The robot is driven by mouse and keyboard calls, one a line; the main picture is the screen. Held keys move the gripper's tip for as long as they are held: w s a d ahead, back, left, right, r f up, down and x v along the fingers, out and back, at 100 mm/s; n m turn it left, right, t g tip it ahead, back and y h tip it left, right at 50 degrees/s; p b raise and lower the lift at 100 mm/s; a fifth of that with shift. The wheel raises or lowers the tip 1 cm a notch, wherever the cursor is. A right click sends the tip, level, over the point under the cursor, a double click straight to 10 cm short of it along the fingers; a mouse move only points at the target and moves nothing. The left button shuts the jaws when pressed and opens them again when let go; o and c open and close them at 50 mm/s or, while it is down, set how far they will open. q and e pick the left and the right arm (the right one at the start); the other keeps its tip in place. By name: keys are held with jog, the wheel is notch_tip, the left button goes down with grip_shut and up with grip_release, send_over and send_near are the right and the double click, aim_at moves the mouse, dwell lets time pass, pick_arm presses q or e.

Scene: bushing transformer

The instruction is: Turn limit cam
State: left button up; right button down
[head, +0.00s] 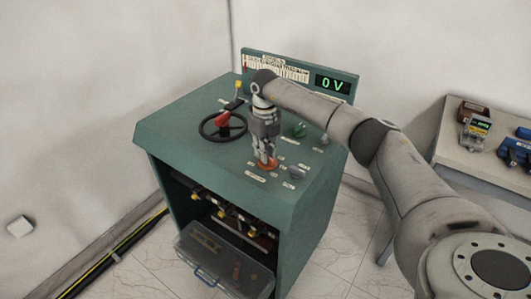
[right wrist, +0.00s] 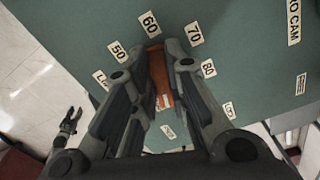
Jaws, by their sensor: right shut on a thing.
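The limit cam is an orange knob (head: 268,164) on the green desk's sloping top, near its front edge. My right gripper (head: 266,157) points down over it. In the right wrist view the orange knob (right wrist: 160,78) sits between the two fingers of my right gripper (right wrist: 162,70), which is shut on it. Number labels 50, 60, 70 and 80 lie in an arc around the knob. The fingers hide parts of the knob and scale. A small dark gripper-like shape (right wrist: 70,120), perhaps my left gripper, shows far off over the floor; its jaws are too small to read.
The green desk (head: 170,132) also carries a black handwheel (head: 222,127) with a red part, a green knob (head: 299,130), a grey knob (head: 297,172) and a display (head: 332,84) reading 0 V. A side table (head: 450,150) stands right.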

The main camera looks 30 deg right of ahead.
jog(key=n, duration=0.2)
jog(key=n+b, duration=0.1)
jog(key=n, duration=0.3)
jog(key=shift+s+a, duration=0.15)
jog(key=shift+a, duration=0.2)
jog(key=n+b, duration=0.1)
jog(key=n, duration=0.3)
jog(key=shift+s+a, duration=0.1)
jog(key=shift+s, duration=0.05)
jog(key=n, duration=0.3)
jog(key=shift+s+a+n+b, duration=0.15)
jog(key=shift+s+n+b, duration=0.05)
jog(key=shift+n+b, duration=0.2)
jog(key=n, duration=0.4)
jog(key=n+b, duration=0.1)
jog(key=n, duration=0.1)
jog(key=shift+s, duration=0.35)
jog(key=n, duration=0.6)
jog(key=shift+s+d+r, duration=0.1)
jog(key=shift+s+d, duration=0.1)
jog(key=shift+s, duration=0.1)
jog(key=shift+n, duration=0.3)
jog(key=c, duration=1.4)
grip_release()
jog(key=shift+c, duration=0.2)
